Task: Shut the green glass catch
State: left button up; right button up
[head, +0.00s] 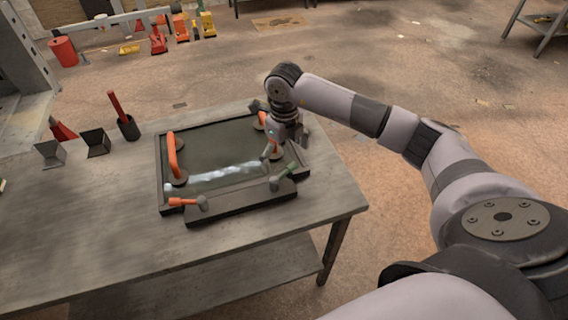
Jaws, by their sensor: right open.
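The green catch (283,178) sits at the right end of the raised front rail of a dark frame (165,196) on the bench. Its green handle tilts up to the right from a grey pivot. My right gripper (284,148) is open, just above and behind the green catch, over the frame's right side. I see no contact between them. A glass pane (215,140) lies in the frame, with a pale glare along its front. An orange catch (190,202) sits at the rail's left end, its handle pointing left. My left gripper is out of view.
Orange-handled lifters stand on the pane at left (175,155) and at right, the right one partly hidden by my gripper. Small dark bins (96,143) and a cup with a red-handled tool (128,128) stand back left. The bench (90,235) is clear at front left.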

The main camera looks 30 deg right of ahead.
aim_at(284, 172)
jog(key=shift+f+p, duration=0.5)
jog(key=shift+f, duration=2.25)
jog(key=shift+c, duration=0.3)
